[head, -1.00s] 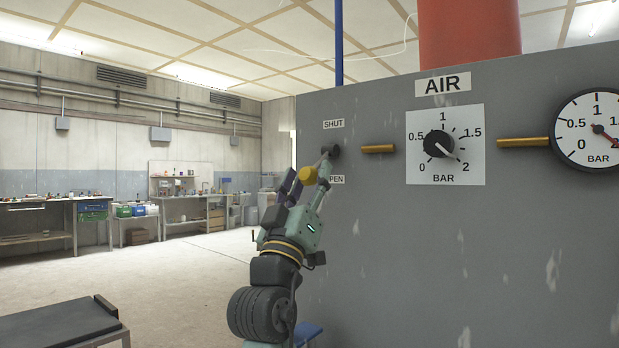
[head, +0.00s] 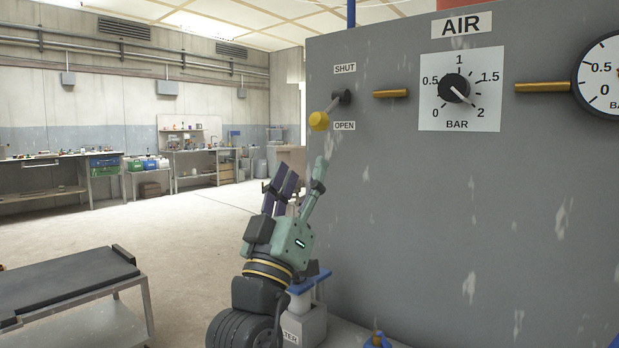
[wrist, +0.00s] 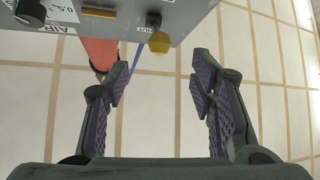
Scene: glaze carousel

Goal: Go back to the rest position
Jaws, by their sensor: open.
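My gripper (head: 302,180) is open and empty, pointing up in front of the grey panel's left edge. It is below the lever's yellow knob (head: 318,121) and apart from it. The lever (head: 332,106) slants down and left from its dark pivot, its knob beside the OPEN label (head: 344,126) and below the SHUT label (head: 345,68). In the wrist view, the yellow knob (wrist: 160,42) is beyond the spread fingers (wrist: 163,85), with nothing between them.
The grey panel (head: 430,215) stands close on the right, with an AIR dial (head: 454,88) and a pressure gauge (head: 603,80). A low bench with a dark top (head: 65,285) is at lower left. Open floor (head: 190,235) lies between it and the far workbenches.

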